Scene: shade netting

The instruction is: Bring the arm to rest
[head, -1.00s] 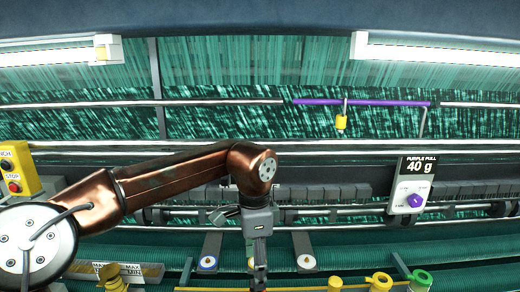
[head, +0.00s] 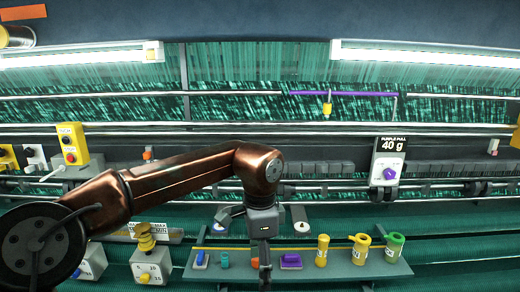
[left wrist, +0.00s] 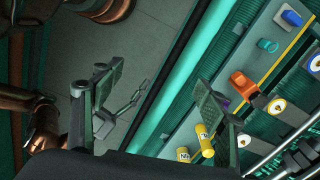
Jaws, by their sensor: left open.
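My left arm, copper coloured, comes in from the left in the head view. Its gripper (head: 265,258) hangs down in front of the tool shelf (head: 330,270), and its fingertips are hard to make out there. In the left wrist view the two fingers of this gripper (left wrist: 155,100) stand wide apart. Nothing is between them except the distant floor and the teal bar behind. The right gripper cannot be made out in either view.
The shelf carries yellow cups (head: 322,250), a green cup (head: 394,248) and small coloured pieces.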

